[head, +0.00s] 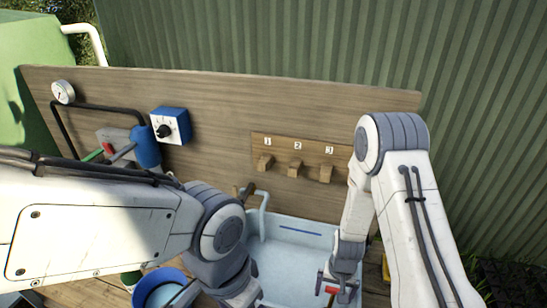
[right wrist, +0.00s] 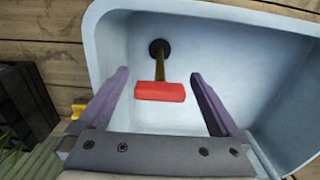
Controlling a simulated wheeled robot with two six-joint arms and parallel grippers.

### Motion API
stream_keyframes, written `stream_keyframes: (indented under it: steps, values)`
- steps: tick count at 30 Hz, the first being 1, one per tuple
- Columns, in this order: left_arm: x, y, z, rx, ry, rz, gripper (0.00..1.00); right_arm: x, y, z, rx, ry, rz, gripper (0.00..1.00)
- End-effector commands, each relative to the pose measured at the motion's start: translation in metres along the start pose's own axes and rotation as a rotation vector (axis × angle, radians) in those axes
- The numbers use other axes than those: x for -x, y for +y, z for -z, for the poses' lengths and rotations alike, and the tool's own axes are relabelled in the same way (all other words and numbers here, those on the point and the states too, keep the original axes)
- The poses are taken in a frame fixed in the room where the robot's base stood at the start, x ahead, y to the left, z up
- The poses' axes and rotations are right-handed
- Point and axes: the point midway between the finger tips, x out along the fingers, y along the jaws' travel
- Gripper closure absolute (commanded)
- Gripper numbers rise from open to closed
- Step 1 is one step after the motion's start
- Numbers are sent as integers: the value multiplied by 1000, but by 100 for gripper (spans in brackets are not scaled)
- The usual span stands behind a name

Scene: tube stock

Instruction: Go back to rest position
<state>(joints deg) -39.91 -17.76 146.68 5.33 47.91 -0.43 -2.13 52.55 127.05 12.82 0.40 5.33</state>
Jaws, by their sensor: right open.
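My right gripper (head: 337,287) is low over the right part of a pale blue basin (head: 290,232). In the right wrist view my right gripper (right wrist: 160,74) is open, with its two dark fingers wide apart. A red handle (right wrist: 160,91) on a brass stem shows between the fingers, with a clear gap on both sides. The stem ends at a black round fitting (right wrist: 159,48) in the basin. The red handle also shows in the head view (head: 331,290), partly hidden by the gripper. My left arm crosses the lower left; its gripper is out of frame.
A wooden board (head: 215,110) behind the basin carries a gauge (head: 63,92), a blue dial box (head: 170,126) and wooden pegs numbered 1 to 3 (head: 297,169). A blue round container (head: 160,283) stands bottom left. A dark crate (right wrist: 25,103) is beside the basin.

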Motion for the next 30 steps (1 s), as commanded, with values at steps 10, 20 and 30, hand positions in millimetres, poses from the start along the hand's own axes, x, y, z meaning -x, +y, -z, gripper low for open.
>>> stream_keyframes:
  steps: [10,20,30]
  values:
    - [-5,0,0,0,1,0,5,-5,0,0,0,1,0,1]
    - [-6,0,0,0,0,0,5,-7,0,0,0,0,0,1]
    - [16,1,1,0,0,0,5,16,0,0,0,0,0,1]
